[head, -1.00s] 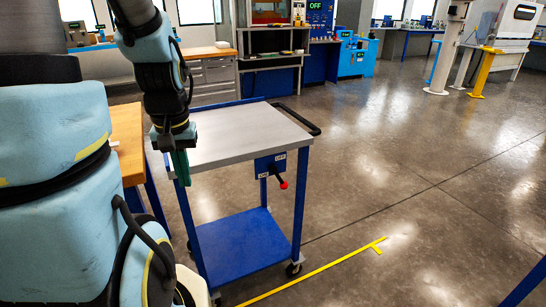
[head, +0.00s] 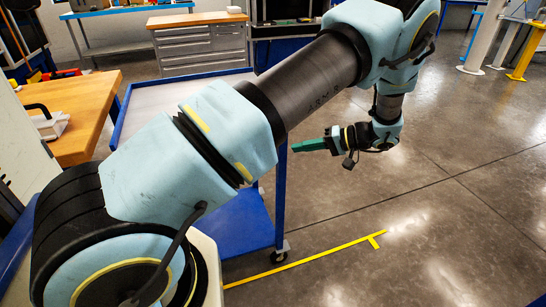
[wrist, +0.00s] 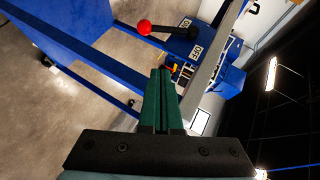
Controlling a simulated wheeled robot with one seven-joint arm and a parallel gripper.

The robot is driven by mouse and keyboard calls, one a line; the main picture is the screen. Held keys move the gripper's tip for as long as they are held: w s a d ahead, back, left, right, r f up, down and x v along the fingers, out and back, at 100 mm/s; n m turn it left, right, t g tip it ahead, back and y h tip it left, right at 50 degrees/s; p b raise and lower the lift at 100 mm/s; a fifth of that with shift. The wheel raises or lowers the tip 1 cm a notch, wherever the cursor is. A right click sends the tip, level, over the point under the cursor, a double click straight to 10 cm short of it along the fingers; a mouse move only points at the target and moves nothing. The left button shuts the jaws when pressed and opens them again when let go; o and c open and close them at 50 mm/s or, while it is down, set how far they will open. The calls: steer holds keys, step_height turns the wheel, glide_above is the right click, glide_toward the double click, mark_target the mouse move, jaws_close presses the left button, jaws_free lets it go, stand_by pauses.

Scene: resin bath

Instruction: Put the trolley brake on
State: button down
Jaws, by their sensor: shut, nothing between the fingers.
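The trolley (head: 160,97) has a grey top and a blue frame, and stands left of centre in the head view. Its brake lever, a black arm with a red ball (wrist: 145,27), shows at the top of the wrist view. The lever is mounted on a blue panel (wrist: 176,48) with a white label on each side of the lever base; one seems to read OFF. My arm hides the panel in the head view. My gripper (head: 296,146) has green fingers, is shut and empty, and points left at the trolley. In the wrist view the fingertips (wrist: 161,70) appear below the lever, apart from the ball.
A wooden bench (head: 75,115) stands left of the trolley. A grey drawer cabinet (head: 200,45) is behind it. A yellow floor line (head: 320,257) runs in front of the trolley.

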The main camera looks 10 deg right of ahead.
steer(key=s+p+x, duration=0.2)
steer(key=p+x, duration=0.2)
steer(key=x, duration=0.8)
steer(key=shift+a+f+p, duration=0.4)
steer(key=shift+a+f, duration=0.1)
steer(key=shift+a, duration=0.15)
steer(key=b, duration=0.2)
steer(key=a+f+y+b, duration=0.1)
steer(key=b, duration=0.1)
steer(key=shift+s+a+f+m+t, duration=0.1)
steer(key=shift+s+f+m+t, duration=0.1)
steer(key=shift+f+m+t, duration=0.1)
steer(key=shift+a+r, duration=0.15)
